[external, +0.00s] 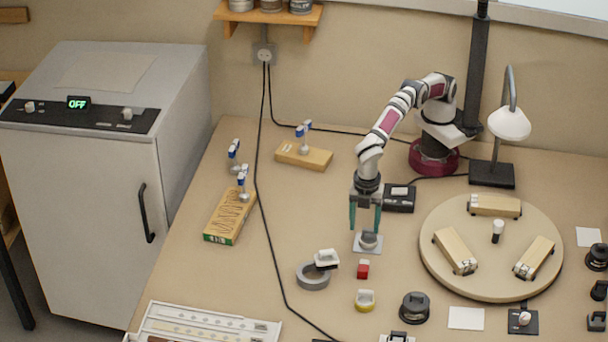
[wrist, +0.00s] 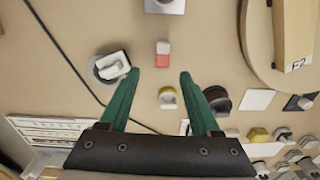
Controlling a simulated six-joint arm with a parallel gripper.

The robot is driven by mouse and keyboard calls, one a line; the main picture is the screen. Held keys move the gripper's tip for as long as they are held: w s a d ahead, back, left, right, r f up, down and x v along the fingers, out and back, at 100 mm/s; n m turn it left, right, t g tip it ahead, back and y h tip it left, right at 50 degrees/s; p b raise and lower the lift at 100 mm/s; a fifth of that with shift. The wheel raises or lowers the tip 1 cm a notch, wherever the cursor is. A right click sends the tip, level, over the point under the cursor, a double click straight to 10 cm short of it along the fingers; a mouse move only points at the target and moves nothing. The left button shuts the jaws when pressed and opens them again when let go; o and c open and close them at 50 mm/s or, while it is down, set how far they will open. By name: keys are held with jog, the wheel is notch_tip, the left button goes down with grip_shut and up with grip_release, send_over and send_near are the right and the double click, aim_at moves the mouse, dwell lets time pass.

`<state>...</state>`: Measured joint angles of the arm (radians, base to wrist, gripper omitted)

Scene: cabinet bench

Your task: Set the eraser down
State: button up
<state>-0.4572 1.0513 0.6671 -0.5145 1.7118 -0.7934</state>
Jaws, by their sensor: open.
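A small red and white block (external: 363,268), which looks like the eraser, lies on the bench. It also shows in the wrist view (wrist: 162,54), beyond the gap between the fingertips. My gripper (external: 365,226) has two green fingers pointing down, spread apart with nothing between them. In the external view it hangs over or just behind a grey square plate with a round knob (external: 368,241), a little behind the block. In the wrist view my gripper (wrist: 160,75) is open and empty. I cannot tell its exact height.
A grey ring with a white-topped piece (external: 314,272) lies left of the block. A yellow-based piece (external: 365,300) and a dark round knob (external: 415,307) lie in front. A round turntable (external: 440,265) with wooden blocks stands right. A black cable (external: 268,230) crosses the bench.

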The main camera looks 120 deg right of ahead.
jog(key=s+d+r+m, duration=0.6)
jog(key=s+d+r, duration=0.6)
jog(key=d, duration=0.2)
jog(key=s+d+f+m, duration=0.1)
jog(key=s+d+m, duration=0.1)
jog(key=s, duration=0.6)
jog(key=s+d+f+m+y, duration=0.1)
jog(key=s+d+f+m, duration=0.1)
jog(key=s, duration=0.6)
jog(key=s+d+f+m, duration=0.1)
jog(key=s+d+m, duration=0.2)
jog(key=s, duration=0.6)
jog(key=shift+d+f+m+y, duration=0.15)
jog(key=shift+f+m+y, duration=0.25)
jog(key=shift+m, duration=0.1)
